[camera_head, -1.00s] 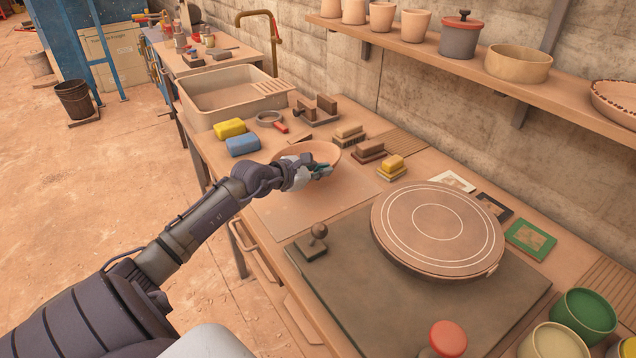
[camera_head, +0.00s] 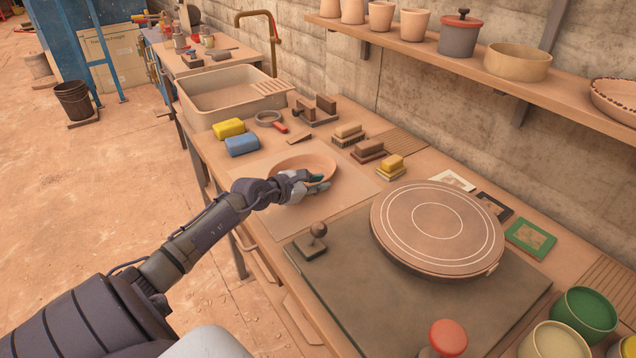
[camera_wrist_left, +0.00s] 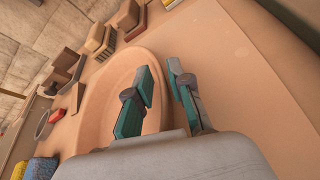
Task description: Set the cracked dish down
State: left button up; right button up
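The dish (camera_head: 300,163) is a shallow round terracotta bowl, resting level on a pale board (camera_head: 355,190) on the workbench. I cannot make out a crack in it. My left gripper (camera_head: 322,183) is at the dish's near right rim. In the left wrist view the gripper (camera_wrist_left: 158,66) has its two teal-padded fingers apart, one over the inside of the dish (camera_wrist_left: 100,105) and one outside its rim. A gap shows between the pads and the rim, so it looks open. My right gripper is out of view.
Yellow (camera_head: 229,128) and blue (camera_head: 242,145) sponges lie left of the dish, with brushes (camera_head: 368,152) behind it. A round wheel head (camera_head: 438,225) and a small knobbed tool (camera_head: 316,238) stand to the right. The board's right part is clear.

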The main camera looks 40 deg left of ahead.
pick_arm(q)
jog(key=shift+o, duration=0.3)
jog(key=shift+r, duration=0.1)
jog(key=shift+s+r, duration=0.1)
jog(key=shift+s, duration=0.05)
jog(key=v, duration=1)
jog(key=shift+s, duration=0.45)
jog(key=shift+s+r, duration=0.3)
jog(key=shift+s, duration=0.1)
